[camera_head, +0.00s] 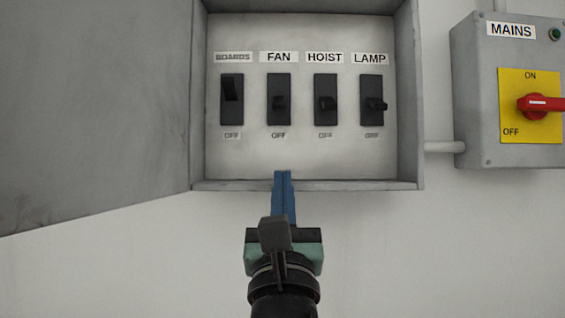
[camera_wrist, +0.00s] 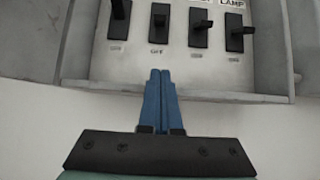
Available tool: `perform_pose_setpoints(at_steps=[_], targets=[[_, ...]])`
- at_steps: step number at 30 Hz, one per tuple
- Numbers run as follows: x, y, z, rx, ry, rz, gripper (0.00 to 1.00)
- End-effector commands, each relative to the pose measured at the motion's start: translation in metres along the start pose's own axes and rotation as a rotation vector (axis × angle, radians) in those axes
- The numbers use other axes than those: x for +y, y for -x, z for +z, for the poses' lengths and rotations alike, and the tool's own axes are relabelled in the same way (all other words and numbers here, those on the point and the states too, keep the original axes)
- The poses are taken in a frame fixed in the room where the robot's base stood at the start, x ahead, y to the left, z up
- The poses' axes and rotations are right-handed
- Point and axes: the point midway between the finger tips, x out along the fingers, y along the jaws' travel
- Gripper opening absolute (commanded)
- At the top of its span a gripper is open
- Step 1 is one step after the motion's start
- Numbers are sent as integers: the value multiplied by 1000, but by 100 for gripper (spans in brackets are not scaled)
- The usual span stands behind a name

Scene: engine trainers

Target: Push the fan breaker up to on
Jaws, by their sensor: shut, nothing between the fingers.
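The fan breaker (camera_head: 279,101) is a black switch under the FAN label, second from the left in the open grey box. Its lever sits at about mid-height, lower than the raised lever of the BOARDS breaker, with OFF printed below it. It also shows in the wrist view (camera_wrist: 159,22). My gripper (camera_head: 283,174) has blue fingers, closed together and empty. In the head view the fingertips overlap the box's lower edge, below the fan breaker and apart from it. In the wrist view my gripper (camera_wrist: 160,72) points up toward the fan breaker.
The BOARDS breaker (camera_head: 232,100) is to the left; the HOIST breaker (camera_head: 325,100) and LAMP breaker (camera_head: 372,100) are to the right. The box's lower lip (camera_head: 350,185) juts out. Its door (camera_head: 95,100) hangs open at left. A MAINS box (camera_head: 485,100) with red handle is at right.

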Motion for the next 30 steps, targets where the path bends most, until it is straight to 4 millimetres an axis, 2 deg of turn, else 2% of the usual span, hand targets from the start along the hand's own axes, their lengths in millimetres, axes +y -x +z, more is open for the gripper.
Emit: perform_pose_setpoints(at_steps=[6, 14, 15, 21, 30], targets=[[1, -45, 4, 0, -3, 1, 0], [2, -90, 4, 0, -6, 1, 0], [0, -91, 14, -3, -3, 0, 0], [0, -94, 34, -1, -2, 1, 0], [0, -94, 39, 1, -2, 1, 0]])
